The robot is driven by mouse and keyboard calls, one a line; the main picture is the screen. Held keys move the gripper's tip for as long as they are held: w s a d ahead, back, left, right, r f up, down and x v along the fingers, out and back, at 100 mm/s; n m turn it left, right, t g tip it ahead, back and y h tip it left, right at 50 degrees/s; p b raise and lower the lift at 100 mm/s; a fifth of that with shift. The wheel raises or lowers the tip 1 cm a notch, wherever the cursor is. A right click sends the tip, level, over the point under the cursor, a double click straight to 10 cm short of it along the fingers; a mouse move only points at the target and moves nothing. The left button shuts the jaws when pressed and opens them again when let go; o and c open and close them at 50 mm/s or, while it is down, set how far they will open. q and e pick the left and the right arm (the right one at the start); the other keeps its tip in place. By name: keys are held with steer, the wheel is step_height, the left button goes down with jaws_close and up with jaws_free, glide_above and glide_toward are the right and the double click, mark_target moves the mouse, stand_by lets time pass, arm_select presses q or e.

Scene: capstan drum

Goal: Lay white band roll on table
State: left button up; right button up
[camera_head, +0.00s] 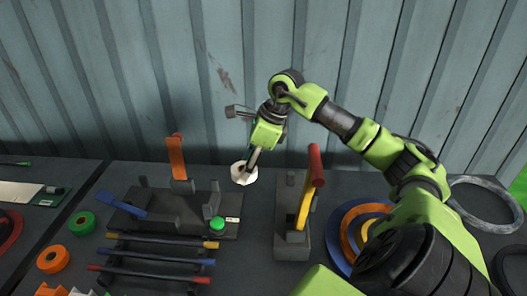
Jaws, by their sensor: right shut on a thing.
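The white band roll (238,175) is at the tip of my right gripper (252,163), near the back of the dark table (255,210). The gripper points down and is shut on the roll, covering part of it. I cannot tell whether the roll touches the table or is held just above it. My left gripper is not in view.
Left of the roll stands a dark fixture with an orange lever (176,157) and green button (217,224). To the right stands a block with a red-and-yellow lever (309,185). Green (82,223) and orange (54,259) rolls lie left. A corrugated wall (150,80) closes the back.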

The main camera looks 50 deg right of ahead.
steer(key=w+d+f, duration=0.2)
steer(key=w+d+f+b, duration=0.1)
steer(key=w+d+f, duration=0.1)
steer(key=f, duration=0.1)
steer(key=w+d+f+b, duration=0.1)
steer(key=w+d+f, duration=0.1)
steer(key=w, duration=0.1)
steer(key=shift+w+f, duration=0.1)
steer(key=shift+f, duration=0.15)
steer(key=shift+w+d+f, duration=0.2)
steer(key=shift+d+f, duration=0.1)
step_height(320, 180, down, 4)
steer(key=b, duration=0.3)
steer(key=shift+w+r, duration=0.15)
steer(key=shift+r, duration=0.1)
steer(key=shift+d, duration=0.15)
steer(key=shift+f, duration=0.15)
steer(key=o, duration=1.2)
steer(key=shift+c, duration=0.2)
